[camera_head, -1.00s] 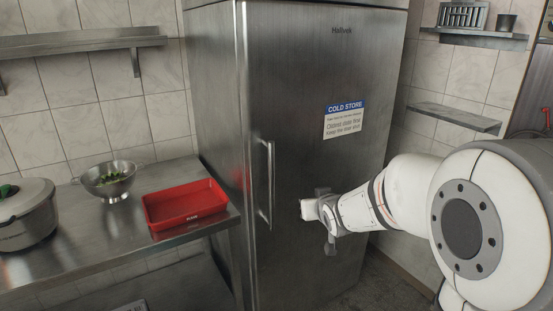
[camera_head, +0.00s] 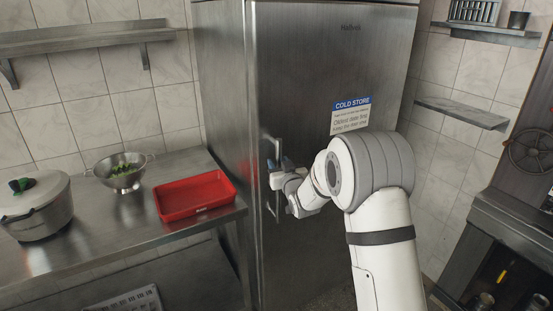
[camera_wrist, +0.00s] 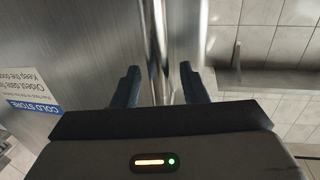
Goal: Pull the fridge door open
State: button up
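The tall steel fridge (camera_head: 222,120) stands in the middle, and its front door (camera_head: 310,75) looks shut. The upright bar handle (camera_head: 277,147) is near the door's left edge, its middle partly hidden by my gripper. My gripper (camera_head: 276,170) is at the handle, about mid-height on the door. In the wrist view my gripper (camera_wrist: 160,88) shows its two dark fingers apart, one on each side of a shiny upright bar, which looks like the handle (camera_wrist: 158,45). A gap shows between each finger and the bar, so it is not clamped.
A steel counter (camera_head: 100,230) at left holds a red tray (camera_head: 196,208), a colander (camera_head: 122,182) and a lidded pot (camera_head: 38,218). Wall shelves (camera_head: 90,38) hang at left and right. A dark steel unit (camera_head: 500,235) stands at right. A cold store sign (camera_head: 351,115) is on the door.

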jog(key=shift+w+a, duration=0.25)
jog(key=shift+w, duration=0.3)
grip_shut()
